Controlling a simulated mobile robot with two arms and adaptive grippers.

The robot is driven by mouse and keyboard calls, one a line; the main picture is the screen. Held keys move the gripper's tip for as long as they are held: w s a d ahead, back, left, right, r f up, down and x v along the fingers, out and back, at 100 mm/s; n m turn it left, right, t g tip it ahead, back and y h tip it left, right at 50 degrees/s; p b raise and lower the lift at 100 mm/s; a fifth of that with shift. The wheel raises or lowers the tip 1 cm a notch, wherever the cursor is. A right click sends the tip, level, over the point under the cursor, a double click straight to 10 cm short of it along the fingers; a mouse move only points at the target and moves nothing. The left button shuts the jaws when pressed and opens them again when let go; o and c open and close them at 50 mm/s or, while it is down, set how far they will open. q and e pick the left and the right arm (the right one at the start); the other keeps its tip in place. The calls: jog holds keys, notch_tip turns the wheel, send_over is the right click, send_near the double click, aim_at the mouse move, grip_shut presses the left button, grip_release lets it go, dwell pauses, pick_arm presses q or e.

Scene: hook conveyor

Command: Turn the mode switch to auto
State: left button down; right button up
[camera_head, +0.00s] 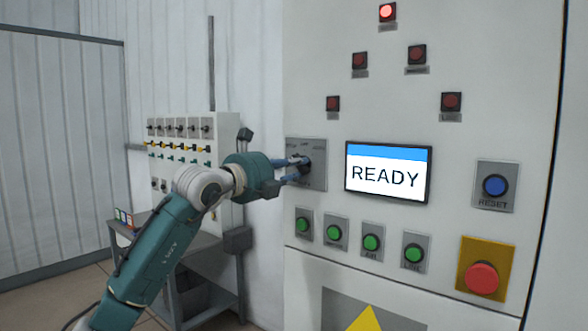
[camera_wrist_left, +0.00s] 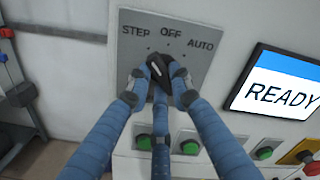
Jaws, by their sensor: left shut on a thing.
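The mode switch is a black knob (camera_wrist_left: 157,66) on a grey plate (camera_wrist_left: 137,62) marked STEP, OFF and AUTO. In the head view the plate (camera_head: 318,175) sits on the white panel, left of the screen. My left gripper (camera_head: 301,169) reaches it from the left. In the left wrist view its blue fingers (camera_wrist_left: 160,85) are shut on the knob from both sides and partly hide it. The knob's upper end leans slightly left, near the OFF mark, away from AUTO at the right. Its exact pointing is hard to tell. My right gripper is not in view.
The screen (camera_head: 388,173) reads READY. Green buttons (camera_head: 337,233) line up below the plate. A blue reset button (camera_head: 495,186) and red emergency button (camera_head: 481,278) are at the right. A smaller control box (camera_head: 222,138) and a grey cart (camera_head: 205,302) stand behind my arm.

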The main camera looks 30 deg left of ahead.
pick_arm(q)
jog(key=m+b, duration=0.1)
jog(key=m, duration=0.2)
jog(key=shift+m, duration=0.3)
jog(key=m, duration=1.3)
jog(key=shift+r+m, duration=0.25)
jog(key=shift+m, duration=0.15)
jog(key=c, duration=1.5)
grip_release()
jog(key=shift+c, duration=0.2)
jog(key=shift+a, duration=0.1)
